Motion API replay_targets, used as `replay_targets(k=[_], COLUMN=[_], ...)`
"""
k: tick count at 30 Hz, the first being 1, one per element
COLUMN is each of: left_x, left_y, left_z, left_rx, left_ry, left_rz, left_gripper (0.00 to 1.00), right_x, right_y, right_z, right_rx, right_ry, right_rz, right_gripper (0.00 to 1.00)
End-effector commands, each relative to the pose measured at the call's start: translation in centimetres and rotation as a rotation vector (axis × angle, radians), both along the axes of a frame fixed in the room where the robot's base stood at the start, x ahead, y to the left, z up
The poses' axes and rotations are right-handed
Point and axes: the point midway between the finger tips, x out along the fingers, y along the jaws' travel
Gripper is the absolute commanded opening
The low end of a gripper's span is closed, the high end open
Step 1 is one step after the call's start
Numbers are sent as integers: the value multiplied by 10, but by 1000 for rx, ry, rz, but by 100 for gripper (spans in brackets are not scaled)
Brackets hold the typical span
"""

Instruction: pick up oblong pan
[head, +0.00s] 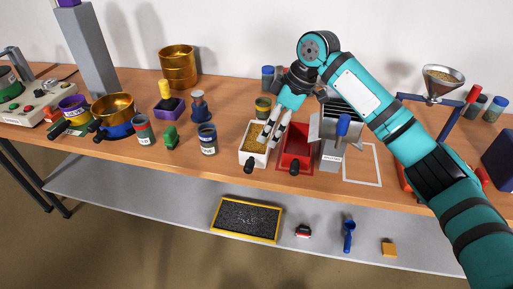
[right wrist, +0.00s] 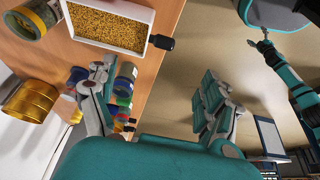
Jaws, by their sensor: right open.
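A white oblong pan (head: 247,160) with a dark handle holds golden granules and stands at the front of the wooden table. A red oblong pan (head: 304,159) with a dark handle stands just to its right. My right gripper (head: 268,141) is open, pointing down over the right side of the white pan; I cannot tell whether its fingers touch it. In the right wrist view the white pan (right wrist: 108,43) is at the top left, and the open fingers (right wrist: 158,108) have nothing between them. My left gripper is not seen.
Several labelled jars, including a blue one (head: 207,141), stand left of the pans. A grey metal holder (head: 330,157) with a blue-handled tool is close on the right. A white outlined square (head: 362,174) on the table is empty. A grey shelf (head: 150,195) lies below.

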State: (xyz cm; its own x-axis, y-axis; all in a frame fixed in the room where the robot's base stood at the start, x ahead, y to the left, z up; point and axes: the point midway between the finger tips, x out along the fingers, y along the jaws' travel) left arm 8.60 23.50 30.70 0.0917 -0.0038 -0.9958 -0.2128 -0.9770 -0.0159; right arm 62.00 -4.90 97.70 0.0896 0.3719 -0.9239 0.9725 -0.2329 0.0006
Motion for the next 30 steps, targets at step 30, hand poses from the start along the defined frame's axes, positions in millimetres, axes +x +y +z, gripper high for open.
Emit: replay_targets(k=[30], left_x=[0], left_y=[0], left_z=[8], left_rx=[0], left_ry=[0], left_rz=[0], left_gripper=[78], right_x=[12], right_y=[52], right_z=[-145], right_rx=[-2], right_ry=[3], right_rz=[0], right_gripper=[83])
